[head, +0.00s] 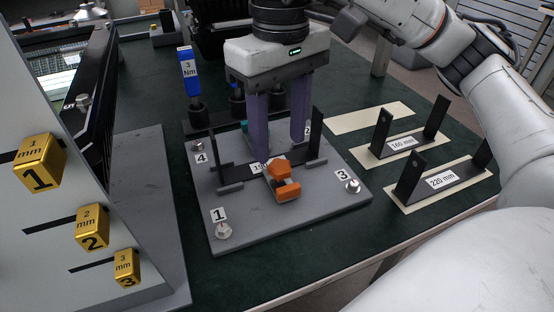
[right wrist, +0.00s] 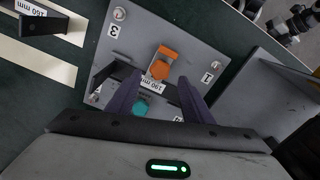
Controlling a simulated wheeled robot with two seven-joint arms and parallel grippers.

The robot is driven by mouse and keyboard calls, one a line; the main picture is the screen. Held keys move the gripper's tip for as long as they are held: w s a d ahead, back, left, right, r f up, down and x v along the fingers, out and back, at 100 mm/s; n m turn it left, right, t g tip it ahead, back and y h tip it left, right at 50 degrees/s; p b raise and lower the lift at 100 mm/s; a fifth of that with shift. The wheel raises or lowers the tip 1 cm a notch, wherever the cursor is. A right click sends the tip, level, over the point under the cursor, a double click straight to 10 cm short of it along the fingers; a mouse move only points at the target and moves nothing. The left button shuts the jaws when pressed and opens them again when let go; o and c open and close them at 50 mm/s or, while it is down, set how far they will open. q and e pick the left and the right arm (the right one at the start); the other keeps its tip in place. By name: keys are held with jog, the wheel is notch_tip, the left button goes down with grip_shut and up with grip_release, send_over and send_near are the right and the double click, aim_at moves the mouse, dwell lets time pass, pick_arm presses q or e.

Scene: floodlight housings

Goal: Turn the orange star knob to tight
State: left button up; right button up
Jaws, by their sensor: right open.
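The orange star knob (head: 283,188) sits on a dark bracket on the grey base plate (head: 240,232). In the right wrist view the knob (right wrist: 160,70) is between the fingertip directions, beside an orange block. A teal knob (right wrist: 141,107) is on the bracket's other side; in the head view it is mostly hidden behind the fingers. My right gripper (head: 280,147) is open, its purple fingers pointing down over the bracket, just behind the orange knob. I see nothing between the fingers; contact cannot be told. My left gripper is not in view.
A blue 3 Nm driver (head: 189,68) stands at the plate's back left. Corner bolts carry number labels. Brackets marked 160 mm (head: 402,143) and 220 mm (head: 440,181) stand at right. A grey panel with gold numbered blocks (head: 40,163) stands at left. Green table is clear in front.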

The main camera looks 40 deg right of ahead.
aim_at(279, 164)
jog(key=shift+w+f+b, duration=0.1)
jog(key=shift+f+b, duration=0.3)
jog(key=shift+f, duration=1.95)
jog(key=shift+c, duration=0.2)
jog(key=c, duration=1)
